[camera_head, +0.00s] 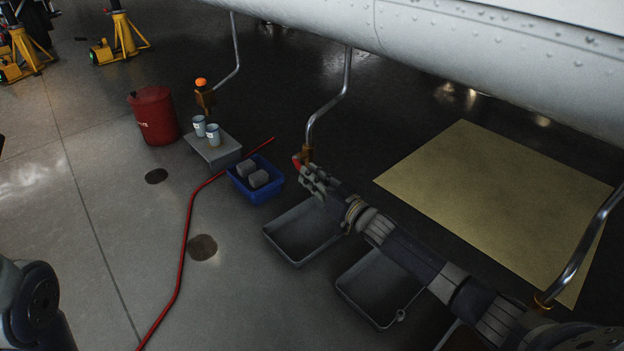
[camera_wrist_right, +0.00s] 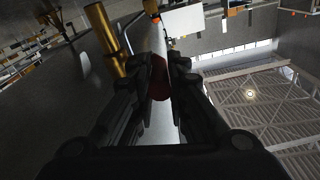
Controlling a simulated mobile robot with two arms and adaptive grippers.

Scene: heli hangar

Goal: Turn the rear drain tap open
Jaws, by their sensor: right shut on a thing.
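A brass drain tap (camera_head: 307,153) hangs at the lower end of a bent metal pipe (camera_head: 331,100) under the white fuselage. Its red handle (camera_head: 297,162) shows just left of the tap body. My right gripper (camera_head: 312,178) is at this tap and shut on the red handle. In the right wrist view the red handle (camera_wrist_right: 158,78) sits between the fingers, and a brass body (camera_wrist_right: 105,40) stands just left of them. The fingers hide part of the handle. My left gripper is out of view; only part of the left arm shows at the lower left.
Another tap with an orange top (camera_head: 201,83) hangs at left above a grey stand (camera_head: 222,155) with two cups. A blue bin (camera_head: 268,196), two grey trays (camera_head: 272,244) (camera_head: 352,300), a red hose (camera_head: 187,240), a red drum (camera_head: 154,116) and a yellowish mat (camera_head: 490,190) are on the floor.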

